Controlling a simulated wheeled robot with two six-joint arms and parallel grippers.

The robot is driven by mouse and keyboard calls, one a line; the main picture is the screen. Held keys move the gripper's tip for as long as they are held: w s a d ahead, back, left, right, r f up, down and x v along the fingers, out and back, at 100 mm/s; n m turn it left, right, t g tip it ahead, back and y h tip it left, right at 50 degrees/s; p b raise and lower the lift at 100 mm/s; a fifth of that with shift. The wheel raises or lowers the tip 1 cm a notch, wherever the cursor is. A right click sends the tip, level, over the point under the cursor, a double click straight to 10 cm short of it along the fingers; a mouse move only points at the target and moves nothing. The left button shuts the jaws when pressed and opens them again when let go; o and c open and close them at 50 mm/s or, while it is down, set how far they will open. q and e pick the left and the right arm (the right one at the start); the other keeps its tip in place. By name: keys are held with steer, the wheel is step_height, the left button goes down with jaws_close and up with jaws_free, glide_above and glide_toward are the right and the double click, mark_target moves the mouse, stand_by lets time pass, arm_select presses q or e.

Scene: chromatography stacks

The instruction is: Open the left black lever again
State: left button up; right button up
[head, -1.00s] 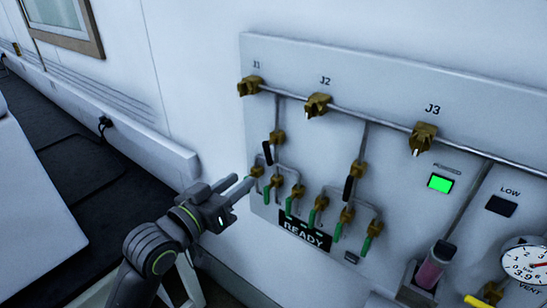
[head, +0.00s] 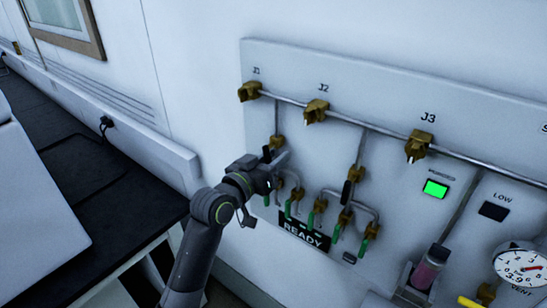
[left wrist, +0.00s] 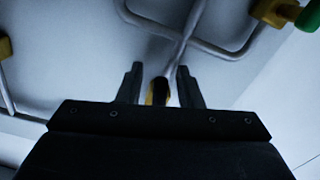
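The left black lever (head: 266,154) is on the J1 branch of the grey panel, below its brass valve (head: 277,142). Only its upper end shows in the head view; my gripper covers the rest. My left gripper (head: 278,160) is at this lever, its fingers pointing up and right at the panel. In the left wrist view the two fingers (left wrist: 160,85) stand apart, with a dark and yellow valve part (left wrist: 158,92) between them and gaps on both sides. My right gripper is out of view.
Green levers (head: 289,208) hang close to the right of my gripper, above the READY sign (head: 304,235). A second black lever (head: 347,192) is on the J2 branch. A pipe (left wrist: 190,45) runs just beyond the fingers in the wrist view.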

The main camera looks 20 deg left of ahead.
arm_select(q)
steer(key=shift+c, duration=0.4)
jaws_close()
steer(key=m+b, duration=0.2)
steer(key=m, duration=0.1)
steer(key=shift+w+a, duration=0.15)
steer(key=shift+a, duration=0.25)
steer(key=shift+o, duration=0.4)
jaws_free()
